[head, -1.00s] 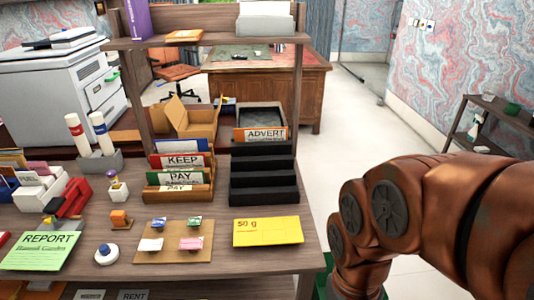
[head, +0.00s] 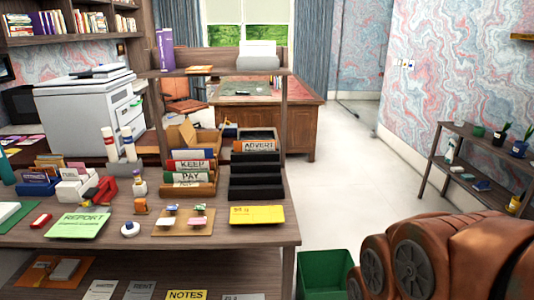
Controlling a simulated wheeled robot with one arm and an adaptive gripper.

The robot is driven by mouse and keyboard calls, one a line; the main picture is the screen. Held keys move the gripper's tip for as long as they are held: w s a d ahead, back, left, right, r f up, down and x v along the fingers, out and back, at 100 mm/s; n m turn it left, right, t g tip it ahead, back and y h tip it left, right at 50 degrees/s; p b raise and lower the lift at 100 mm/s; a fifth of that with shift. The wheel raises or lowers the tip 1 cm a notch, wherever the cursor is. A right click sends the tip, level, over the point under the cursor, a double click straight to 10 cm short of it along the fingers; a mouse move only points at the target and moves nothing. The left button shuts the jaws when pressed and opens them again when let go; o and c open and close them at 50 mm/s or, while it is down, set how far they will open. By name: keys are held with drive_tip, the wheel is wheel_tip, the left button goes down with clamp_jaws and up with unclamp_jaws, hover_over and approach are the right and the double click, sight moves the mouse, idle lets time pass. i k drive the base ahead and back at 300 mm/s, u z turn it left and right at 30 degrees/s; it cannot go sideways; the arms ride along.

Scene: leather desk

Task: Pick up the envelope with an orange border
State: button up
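I cannot clearly make out an envelope with an orange border. A flat orange item (head: 35,268) with smaller pieces on it lies on the lower shelf at the left, too small to identify. A yellow envelope-like packet (head: 257,215) lies at the right front of the desk (head: 262,240). A green REPORT sheet (head: 78,226) lies at the left front. Only my copper-coloured arm shows at lower right; my gripper is out of view.
A black stepped tray (head: 256,180) and a wooden card holder (head: 190,190) stand at the back of the desk. A green bin (head: 325,275) is on the floor right of the desk. Free floor lies beyond it, before a side shelf (head: 468,165).

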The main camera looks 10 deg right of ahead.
sight(239, 146)
drive_tip(key=z, duration=1.6)
drive_tip(key=i, duration=4.5)
drive_tip(key=u, duration=4.6)
drive_tip(key=i, duration=0.9)
drive_tip(key=z, duration=0.1)
